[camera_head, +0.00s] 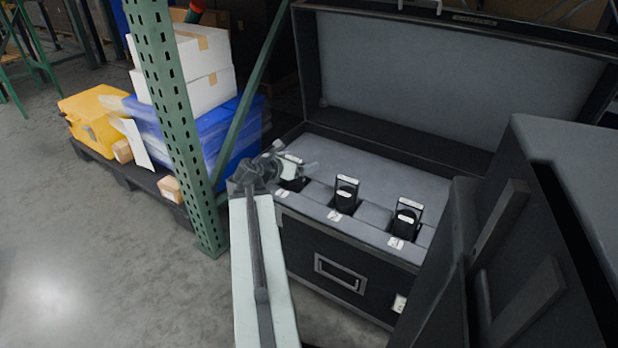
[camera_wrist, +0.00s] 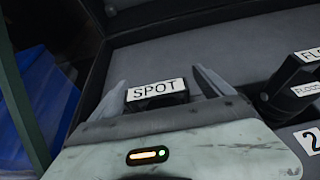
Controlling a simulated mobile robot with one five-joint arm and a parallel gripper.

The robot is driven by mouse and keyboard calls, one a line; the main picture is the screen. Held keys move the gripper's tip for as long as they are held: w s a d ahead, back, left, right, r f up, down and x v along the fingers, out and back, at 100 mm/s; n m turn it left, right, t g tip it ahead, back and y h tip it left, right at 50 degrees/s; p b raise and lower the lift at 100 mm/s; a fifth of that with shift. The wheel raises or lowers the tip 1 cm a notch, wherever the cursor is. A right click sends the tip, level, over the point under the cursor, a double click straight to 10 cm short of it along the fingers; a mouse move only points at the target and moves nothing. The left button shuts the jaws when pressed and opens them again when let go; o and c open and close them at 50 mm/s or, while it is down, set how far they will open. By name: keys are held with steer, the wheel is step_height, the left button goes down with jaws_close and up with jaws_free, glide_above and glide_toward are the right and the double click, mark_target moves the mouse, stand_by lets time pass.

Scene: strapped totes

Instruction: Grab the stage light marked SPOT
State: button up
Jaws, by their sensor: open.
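The stage light marked SPOT (camera_wrist: 158,90) shows in the wrist view, its white label facing me. It sits in the leftmost slot of the grey foam in an open black case (camera_head: 340,283). My gripper (camera_wrist: 160,77) is open, with one finger on each side of the SPOT light. In the wrist view gaps show between the fingers and the label; I cannot tell whether they touch. In the head view my gripper (camera_head: 298,165) is over that slot and hides most of the light (camera_head: 296,184).
Two other dark lights, a middle one (camera_head: 345,194) and a right one (camera_head: 407,217), stand in the foam. A green rack post (camera_head: 180,125) rises left of my arm. The raised lid (camera_head: 420,75) is behind the lights. A dark case (camera_head: 575,190) blocks the right foreground.

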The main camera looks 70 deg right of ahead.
steer(key=shift+s+d+f, duration=0.3)
steer(key=shift+s+d, duration=0.05)
steer(key=shift+s, duration=0.15)
steer(key=shift+w+a, duration=0.1)
steer(key=shift+w, duration=0.3)
steer(key=shift+c, duration=0.3)
jaws_close()
